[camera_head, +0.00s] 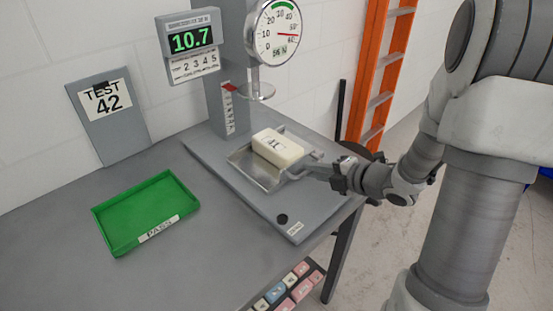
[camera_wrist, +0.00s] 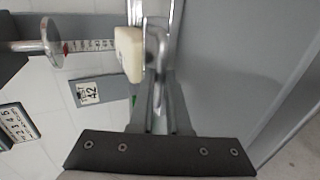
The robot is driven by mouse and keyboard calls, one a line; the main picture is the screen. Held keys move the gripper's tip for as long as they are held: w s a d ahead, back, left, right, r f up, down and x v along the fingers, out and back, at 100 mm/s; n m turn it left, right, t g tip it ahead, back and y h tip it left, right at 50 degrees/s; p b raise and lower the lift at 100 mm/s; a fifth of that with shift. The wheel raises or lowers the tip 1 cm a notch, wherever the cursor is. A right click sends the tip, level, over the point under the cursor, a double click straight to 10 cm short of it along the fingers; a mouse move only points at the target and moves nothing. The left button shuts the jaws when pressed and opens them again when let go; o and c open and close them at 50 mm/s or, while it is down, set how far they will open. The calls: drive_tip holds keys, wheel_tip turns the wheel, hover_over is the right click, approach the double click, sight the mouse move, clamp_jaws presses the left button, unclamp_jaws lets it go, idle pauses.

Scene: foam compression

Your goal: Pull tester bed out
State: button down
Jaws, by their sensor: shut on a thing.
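The tester bed (camera_head: 243,165) is a shallow silver metal tray on the grey base plate of the foam tester, with a handle at its right side. A cream foam block (camera_head: 278,148) with a printed label lies in the bed. My gripper (camera_head: 311,172) is shut on the bed's handle. In the wrist view the handle (camera_wrist: 156,50) is a bright metal bar between my fingers, with the foam block (camera_wrist: 129,52) just left of it. The round press plate (camera_head: 257,91) hangs above the bed, behind the block and clear of it. The gripped part of the handle is partly hidden.
A green PASS tray (camera_head: 112,248) sits empty on the table at left. A TEST 42 sign (camera_head: 108,122) leans at the wall. The display (camera_head: 190,40) reads 10.7, beside a dial gauge (camera_head: 278,32). An orange ladder (camera_head: 378,85) stands behind.

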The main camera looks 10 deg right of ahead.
drive_tip(key=s+d, duration=0.6)
drive_tip(key=s, duration=0.2)
drive_tip(key=shift+s+d, duration=0.2)
drive_tip(key=shift+s, duration=0.05)
drive_tip(key=c, duration=0.7)
unclamp_jaws()
drive_tip(key=shift+a, duration=0.1)
drive_tip(key=p+v, duration=0.1)
drive_tip(key=v, duration=0.2)
drive_tip(key=p+v, duration=0.1)
drive_tip(key=v, duration=0.1)
drive_tip(key=shift+s+r+p, duration=0.2)
drive_tip(key=shift+r+p, duration=0.15)
drive_tip(key=shift+r, duration=0.05)
